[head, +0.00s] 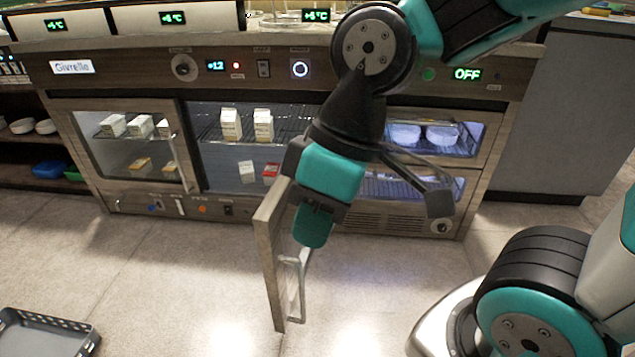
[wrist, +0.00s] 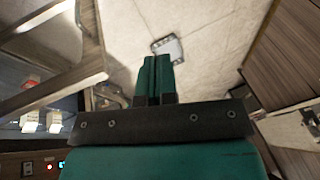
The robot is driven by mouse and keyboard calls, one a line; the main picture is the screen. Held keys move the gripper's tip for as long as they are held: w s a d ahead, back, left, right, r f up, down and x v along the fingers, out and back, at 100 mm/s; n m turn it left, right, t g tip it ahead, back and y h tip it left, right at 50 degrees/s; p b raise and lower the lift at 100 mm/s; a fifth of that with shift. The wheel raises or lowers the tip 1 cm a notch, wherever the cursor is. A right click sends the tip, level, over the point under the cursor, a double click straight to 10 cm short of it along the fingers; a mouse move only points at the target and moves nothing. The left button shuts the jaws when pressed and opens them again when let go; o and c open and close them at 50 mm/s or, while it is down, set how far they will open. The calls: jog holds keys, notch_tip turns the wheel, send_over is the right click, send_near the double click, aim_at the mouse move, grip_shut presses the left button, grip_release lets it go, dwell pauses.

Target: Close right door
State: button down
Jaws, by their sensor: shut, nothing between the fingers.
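The right door (head: 268,258) of the counter stands open, swung out toward me and seen nearly edge-on. Its metal handle (head: 302,285) is on the face turned to the right. My gripper (head: 314,232) is shut and empty, pointing down beside the upper part of the door on its handle side. It hides part of the door, and I cannot tell whether it touches it. In the wrist view the teal fingers (wrist: 154,80) are together, with the wooden door frame (wrist: 62,88) to their left.
The left glass door (head: 125,150) is shut. The open compartment holds cartons (head: 263,125) on a wire shelf. Drawers (head: 470,140) with white tubs are at the right. A grey crate (head: 45,335) lies on the floor at the lower left.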

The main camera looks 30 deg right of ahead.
jog(key=w+d+f+n+y+p, duration=0.35)
jog(key=w+d+n+p, duration=0.35)
jog(key=w+d+n, duration=0.9)
jog(key=n+b, duration=0.1)
jog(key=b, duration=0.3)
send_near(280, 213)
jog(key=shift+t+h, duration=0.25)
jog(key=shift+t, duration=0.15)
jog(key=shift+s+x, duration=0.15)
jog(key=shift+x, duration=1.15)
jog(key=shift+s+x, duration=0.1)
jog(key=shift+x, duration=1.2)
jog(key=shift+a, duration=0.1)
